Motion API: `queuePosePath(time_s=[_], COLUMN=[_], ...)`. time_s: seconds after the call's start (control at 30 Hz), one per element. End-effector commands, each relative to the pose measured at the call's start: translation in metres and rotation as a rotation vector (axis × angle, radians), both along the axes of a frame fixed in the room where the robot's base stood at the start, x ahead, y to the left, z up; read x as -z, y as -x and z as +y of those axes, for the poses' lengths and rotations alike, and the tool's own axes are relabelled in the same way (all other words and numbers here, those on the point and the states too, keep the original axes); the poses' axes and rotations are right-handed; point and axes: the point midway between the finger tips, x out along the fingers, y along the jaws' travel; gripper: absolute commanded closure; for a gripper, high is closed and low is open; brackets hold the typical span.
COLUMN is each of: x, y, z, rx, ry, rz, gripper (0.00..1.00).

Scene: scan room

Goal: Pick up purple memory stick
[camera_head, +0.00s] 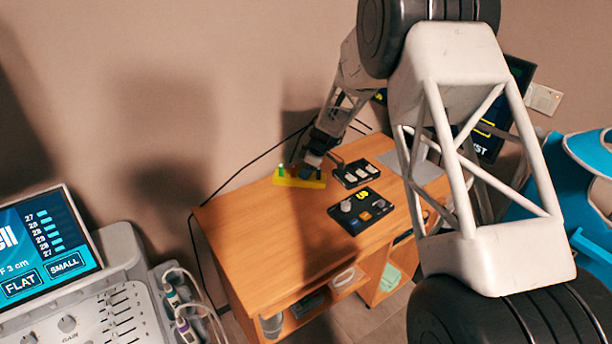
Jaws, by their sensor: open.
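My gripper (314,157) is at the back of the wooden desk (265,240), just above the right part of a yellow holder (299,179). It is small in the picture, and the gap between its fingers is hard to see. The yellow holder has small upright pieces in it, one of them green at its left end. A dark blue shape shows close under my gripper. I cannot make out a purple memory stick; it may be hidden by my gripper or too small to tell.
A black box with white pieces (356,172) stands right of the holder. A black control panel with knobs (360,210) lies in front. A grey pad (410,165) and a monitor (492,130) are further right. The desk's left front is bare. A console (75,270) stands at left.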

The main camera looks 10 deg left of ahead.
Motion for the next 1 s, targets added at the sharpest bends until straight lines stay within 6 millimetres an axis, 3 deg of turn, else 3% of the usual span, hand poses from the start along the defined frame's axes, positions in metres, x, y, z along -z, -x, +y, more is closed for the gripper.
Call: queuePosePath(time_s=[0.17,0.5,1.0], x=[-0.0001,-0.0002,-0.0097], y=[0.0000,0.0000,-0.0003], z=[0.0000,-0.0001,0.0001], rx=[0.000,0.000,0.000], ry=[0.000,0.000,-0.001], rz=[0.000,0.000,-0.001], gripper=[0.47,0.99,1.00])
